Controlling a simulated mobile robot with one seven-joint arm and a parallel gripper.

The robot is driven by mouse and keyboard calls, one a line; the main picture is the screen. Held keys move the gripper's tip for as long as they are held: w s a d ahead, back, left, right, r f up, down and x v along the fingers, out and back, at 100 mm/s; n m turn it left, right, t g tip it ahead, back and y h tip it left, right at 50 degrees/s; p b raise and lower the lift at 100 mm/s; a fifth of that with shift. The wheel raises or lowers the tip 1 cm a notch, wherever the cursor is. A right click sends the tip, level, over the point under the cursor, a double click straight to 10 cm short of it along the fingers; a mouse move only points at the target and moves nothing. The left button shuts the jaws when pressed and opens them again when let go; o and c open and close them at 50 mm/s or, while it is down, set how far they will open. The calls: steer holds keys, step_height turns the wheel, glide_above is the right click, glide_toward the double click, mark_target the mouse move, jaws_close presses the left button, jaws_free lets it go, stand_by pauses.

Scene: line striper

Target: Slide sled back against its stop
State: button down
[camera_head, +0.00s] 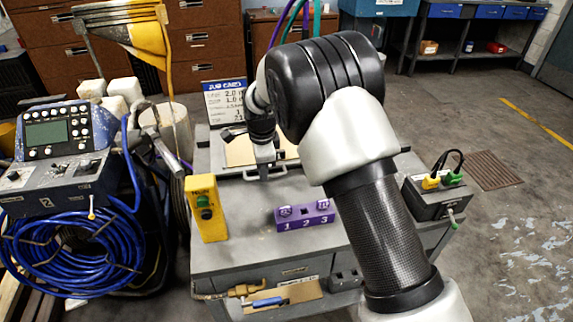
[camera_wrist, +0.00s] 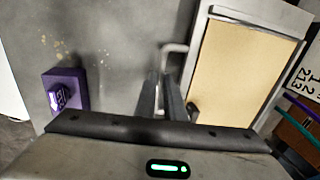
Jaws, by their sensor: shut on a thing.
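The sled (camera_head: 237,153) is a flat tan plate in a grey frame on the grey cart top. It also shows in the wrist view (camera_wrist: 240,65), right of my fingers. A U-shaped metal handle (camera_head: 232,179) sticks out from its near edge; in the wrist view the handle (camera_wrist: 175,47) reaches up to my fingers. My gripper (camera_head: 264,172) is shut on the handle, its two dark fingers close together in the wrist view (camera_wrist: 163,90). My arm hides the right part of the sled in the head view. I cannot make out the stop.
A purple block numbered 1 2 3 (camera_head: 305,216) and a yellow switch box (camera_head: 207,208) stand on the cart top's near half. A grey box with yellow and green plugs (camera_head: 436,195) is at right. A job card (camera_head: 226,100) stands behind the sled. Blue hose (camera_head: 75,245) hangs at left.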

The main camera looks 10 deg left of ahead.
mark_target(246, 179)
steer(key=shift+s+a, duration=0.3)
steer(key=shift+a, duration=0.45)
steer(key=shift+s+a, duration=0.3)
steer(key=shift+a, duration=0.4)
steer(key=shift+s+a, duration=0.3)
steer(key=shift+a, duration=0.45)
steer(key=shift+a, duration=0.1)
steer(key=c, duration=1.8)
jaws_free()
steer(key=shift+s, duration=0.1)
steer(key=shift+c, duration=0.2)
steer(key=shift+p, duration=0.3)
steer(key=shift+r, duration=0.3)
step_height(246, 179, up, 17)
steer(key=s+d+p, duration=0.1)
steer(key=s+p, duration=0.1)
steer(key=shift+s+d+f, duration=0.15)
steer(key=shift+s+f, duration=0.05)
steer(key=shift+s, duration=0.2)
